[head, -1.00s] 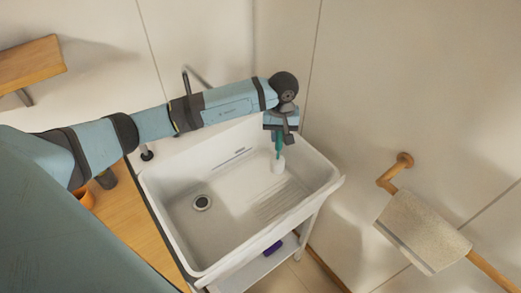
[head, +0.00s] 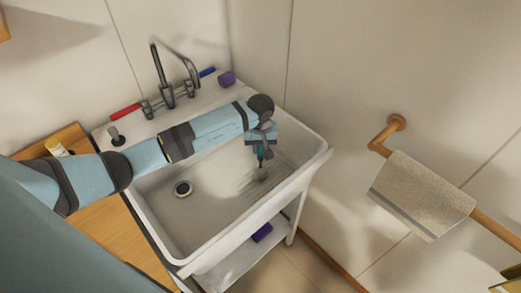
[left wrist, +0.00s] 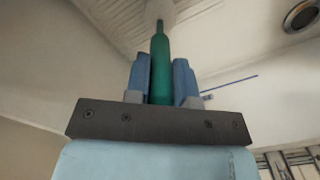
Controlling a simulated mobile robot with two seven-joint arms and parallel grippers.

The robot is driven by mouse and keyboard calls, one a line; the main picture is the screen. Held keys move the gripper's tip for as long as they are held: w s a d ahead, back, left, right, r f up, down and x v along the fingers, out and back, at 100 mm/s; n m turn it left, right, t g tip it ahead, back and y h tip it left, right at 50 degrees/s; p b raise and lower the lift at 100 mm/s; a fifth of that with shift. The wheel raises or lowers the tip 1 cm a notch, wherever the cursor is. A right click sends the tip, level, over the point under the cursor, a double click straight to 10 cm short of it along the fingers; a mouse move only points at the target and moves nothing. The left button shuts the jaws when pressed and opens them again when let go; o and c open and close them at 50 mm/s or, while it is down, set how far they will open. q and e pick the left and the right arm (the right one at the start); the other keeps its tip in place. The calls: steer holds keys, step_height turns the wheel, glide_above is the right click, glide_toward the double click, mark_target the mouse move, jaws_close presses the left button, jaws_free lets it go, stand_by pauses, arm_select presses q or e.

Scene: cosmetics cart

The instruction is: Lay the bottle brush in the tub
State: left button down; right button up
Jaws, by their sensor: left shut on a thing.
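My left gripper (head: 261,143) is shut on the green handle of the bottle brush (head: 261,157), which points down with its pale bristle head over the right part of the white tub (head: 172,229). In the left wrist view, the green handle (left wrist: 160,66) stands between the two blue fingers, and the pale head at its far end is partly blurred against the tub. I cannot tell whether the head touches the tub floor. The tub looks empty apart from its drain (head: 183,189). My right gripper is not in view.
A curved tap (head: 165,85) with red and blue handles stands at the tub's back edge, with a purple block (head: 227,79) on the rim. Another purple item (head: 262,232) lies on the shelf below. A towel (head: 422,195) hangs on a wooden rail at right.

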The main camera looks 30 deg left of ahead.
arm_select(q)
steer(key=shift+r, duration=0.1)
steer(key=shift+f, duration=0.2)
steer(key=c, duration=1)
jaws_free()
